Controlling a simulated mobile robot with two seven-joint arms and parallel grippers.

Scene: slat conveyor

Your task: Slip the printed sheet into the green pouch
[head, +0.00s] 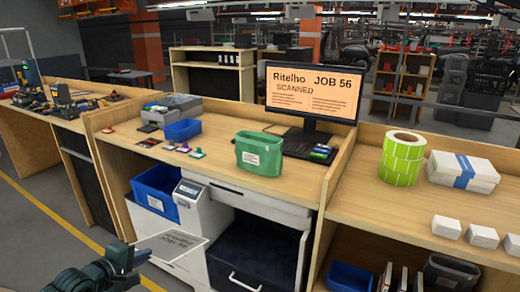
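The green pouch (259,154) stands upright on the middle desk, in front of the monitor, with a white label on its front. Its opening faces up; its inside is hidden. The printed sheet (174,246) is white with dark lettering, roughly flat, below desk height in front of the white printer unit (193,208). My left gripper (143,257) is at the sheet's left edge, low in the view; its fingers overlap that edge, but their closure is too small to tell. My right gripper is not in view.
A monitor (312,90) reads "Ritelho JOB 56 SCANNED". A blue bin (183,130) and small cards lie left of the pouch. Another blue bin (154,190) sits under the desk. A wooden divider (340,170) separates the right desk, with a green label roll (402,158).

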